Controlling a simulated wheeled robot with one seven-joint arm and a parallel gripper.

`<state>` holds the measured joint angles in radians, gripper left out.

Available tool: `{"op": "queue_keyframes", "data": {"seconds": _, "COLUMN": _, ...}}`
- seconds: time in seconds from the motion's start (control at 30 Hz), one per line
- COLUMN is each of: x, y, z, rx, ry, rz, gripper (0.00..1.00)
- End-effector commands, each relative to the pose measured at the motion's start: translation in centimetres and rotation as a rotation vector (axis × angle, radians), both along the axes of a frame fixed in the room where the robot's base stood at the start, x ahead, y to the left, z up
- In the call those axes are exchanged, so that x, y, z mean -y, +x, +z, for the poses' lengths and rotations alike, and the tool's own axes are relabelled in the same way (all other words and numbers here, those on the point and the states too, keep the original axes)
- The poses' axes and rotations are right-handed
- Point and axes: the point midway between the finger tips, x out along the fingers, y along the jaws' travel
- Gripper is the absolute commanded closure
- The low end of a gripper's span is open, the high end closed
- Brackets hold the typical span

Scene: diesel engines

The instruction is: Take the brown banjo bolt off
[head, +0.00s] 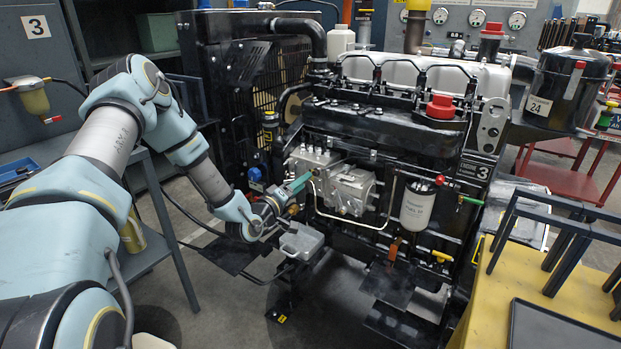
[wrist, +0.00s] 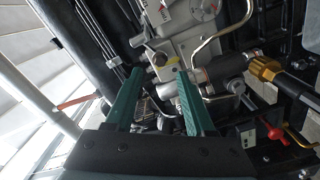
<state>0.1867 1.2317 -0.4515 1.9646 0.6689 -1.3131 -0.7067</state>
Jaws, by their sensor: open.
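A small brown bolt head (wrist: 160,59), which looks like the banjo bolt, sits on the grey metal housing just beyond my fingertips in the wrist view. My gripper (wrist: 160,74) is open, with its two green fingers apart and the bolt head in line with the gap. I cannot tell how far the bolt is from the fingers, and I see nothing held. In the head view my gripper (head: 303,180) is at the left end of the silver fuel pump (head: 350,188) on the engine's near side. There the bolt is too small or hidden to make out.
Thin metal pipes (wrist: 226,37) and a brass fitting (wrist: 265,68) lie right of the fingers. A grey tray (head: 302,241) stands below my gripper. A white filter (head: 417,205) hangs right of the pump. A yellow bench (head: 490,310) is at the lower right.

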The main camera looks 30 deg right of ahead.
Motion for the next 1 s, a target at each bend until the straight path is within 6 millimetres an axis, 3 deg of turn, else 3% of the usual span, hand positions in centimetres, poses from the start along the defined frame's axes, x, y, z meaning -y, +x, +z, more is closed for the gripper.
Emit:
{"op": "queue_keyframes", "data": {"seconds": 0.5, "x": 4.4, "y": 2.4, "z": -0.1, "rx": 0.001, "ry": 0.000, "rz": 0.000, "gripper": 0.45}}
{"op": "queue_keyframes", "data": {"seconds": 1.0, "x": 4.5, "y": 2.4, "z": 0.0, "rx": 0.000, "ry": 0.001, "rz": 0.000, "gripper": 0.45}}
